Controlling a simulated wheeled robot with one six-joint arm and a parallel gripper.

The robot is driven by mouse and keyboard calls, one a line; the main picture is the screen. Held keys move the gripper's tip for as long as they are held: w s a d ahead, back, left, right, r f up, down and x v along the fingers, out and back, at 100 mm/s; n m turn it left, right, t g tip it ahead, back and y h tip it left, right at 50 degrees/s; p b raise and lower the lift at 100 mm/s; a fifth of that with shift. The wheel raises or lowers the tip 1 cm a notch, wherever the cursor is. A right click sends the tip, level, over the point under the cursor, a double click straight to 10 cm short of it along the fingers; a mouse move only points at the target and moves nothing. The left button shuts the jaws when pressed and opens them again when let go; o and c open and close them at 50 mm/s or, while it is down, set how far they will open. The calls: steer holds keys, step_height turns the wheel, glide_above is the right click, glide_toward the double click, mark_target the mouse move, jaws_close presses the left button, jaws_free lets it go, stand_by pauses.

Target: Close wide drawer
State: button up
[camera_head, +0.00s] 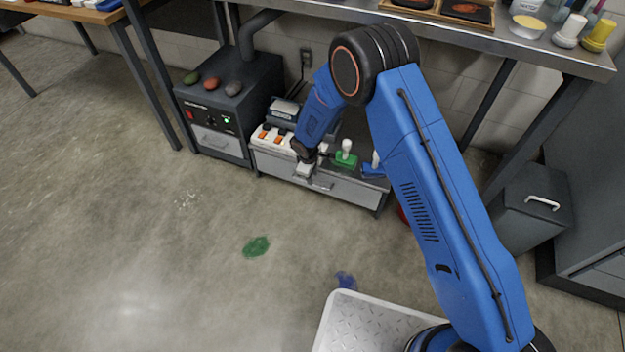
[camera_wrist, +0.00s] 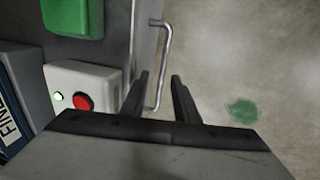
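The wide drawer (camera_head: 352,190) is the light grey front of a low cabinet under the metal bench. Its bar handle (camera_head: 322,184) also shows in the wrist view (camera_wrist: 165,50), standing out from the drawer's front edge. My gripper (camera_head: 306,165) is low at the drawer front, beside the handle, partly hidden by my wrist. In the wrist view its two dark fingers (camera_wrist: 160,76) are apart, with the handle bar appearing between their tips. I cannot tell whether they touch it. How far the drawer stands out is unclear.
On the cabinet top are a white box with a red button (camera_wrist: 84,102) and a green block (camera_head: 346,160). A dark oven-like unit (camera_head: 228,105) stands left, a grey bin (camera_head: 530,205) right.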

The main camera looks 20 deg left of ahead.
step_height(320, 180, up, 13)
steer(key=s, duration=0.2)
steer(key=shift+s, duration=0.2)
stand_by(0.4)
steer(key=w+d+r+m, duration=0.2)
steer(key=d+r+m, duration=0.4)
steer(key=d+r, duration=1.85)
steer(key=s+d+r+m+t, duration=0.1)
steer(key=s+d+r+m, duration=0.1)
steer(key=s+d+r, duration=0.5)
steer(key=s+d+r+m, duration=0.2)
steer(key=d+r, duration=0.2)
steer(key=d, duration=0.4)
steer(key=s+d+r+m, duration=0.1)
steer(key=s+d, duration=0.3)
steer(key=s, duration=0.4)
steer(key=s+d+r+m+t, duration=0.1)
steer(key=s+d+m, duration=0.2)
steer(key=s+d, duration=0.2)
steer(key=s+d+r+m, duration=0.1)
steer(key=s+d+m, duration=0.2)
steer(key=s, duration=0.7)
steer(key=shift+s+d+r+t, duration=0.15)
steer(key=shift+s+d+t, duration=0.15)
steer(key=shift+d, duration=0.85)
